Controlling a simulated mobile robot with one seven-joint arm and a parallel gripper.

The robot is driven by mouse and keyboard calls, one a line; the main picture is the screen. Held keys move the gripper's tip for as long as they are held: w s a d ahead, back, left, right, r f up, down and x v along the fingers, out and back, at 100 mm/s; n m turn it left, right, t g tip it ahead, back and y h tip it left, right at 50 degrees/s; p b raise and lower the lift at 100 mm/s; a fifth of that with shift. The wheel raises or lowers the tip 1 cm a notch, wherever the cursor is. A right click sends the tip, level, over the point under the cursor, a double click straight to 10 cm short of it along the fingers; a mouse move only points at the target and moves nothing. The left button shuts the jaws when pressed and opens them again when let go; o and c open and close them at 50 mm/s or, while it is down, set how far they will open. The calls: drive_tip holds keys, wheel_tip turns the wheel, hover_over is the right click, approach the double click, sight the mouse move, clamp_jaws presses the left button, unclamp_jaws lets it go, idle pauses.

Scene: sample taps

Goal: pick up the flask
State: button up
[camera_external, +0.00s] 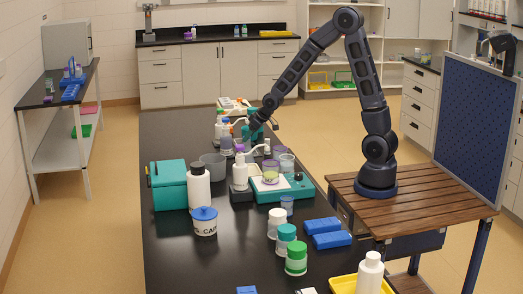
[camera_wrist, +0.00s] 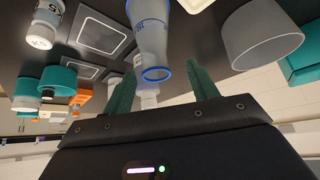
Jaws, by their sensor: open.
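A clear bluish vessel with a blue rim, which looks like the flask (camera_wrist: 152,42), shows in the wrist view between and beyond my two teal fingers. It has blue markings on its side. My gripper (camera_wrist: 160,75) is open, with one finger on either side of the rim in the picture. I see no contact, and I cannot tell how deep the flask sits between the fingers. In the external view my gripper (camera_external: 248,123) is low over the far part of the black bench, close to a cluster of bottles. The flask is small and partly hidden there.
A grey open beaker (camera_wrist: 262,35) stands close to the flask; it also shows in the external view (camera_external: 213,166). A white bottle (camera_wrist: 45,25) and teal-capped jars (camera_wrist: 58,82) stand to the other side. A teal box (camera_external: 169,186) sits at the bench's left edge.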

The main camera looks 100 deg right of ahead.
sight(247, 150)
drive_tip(key=shift+s+x, duration=0.2)
drive_tip(key=shift+x, duration=2.75)
drive_tip(key=shift+d, duration=0.1)
drive_tip(key=c, duration=1.3)
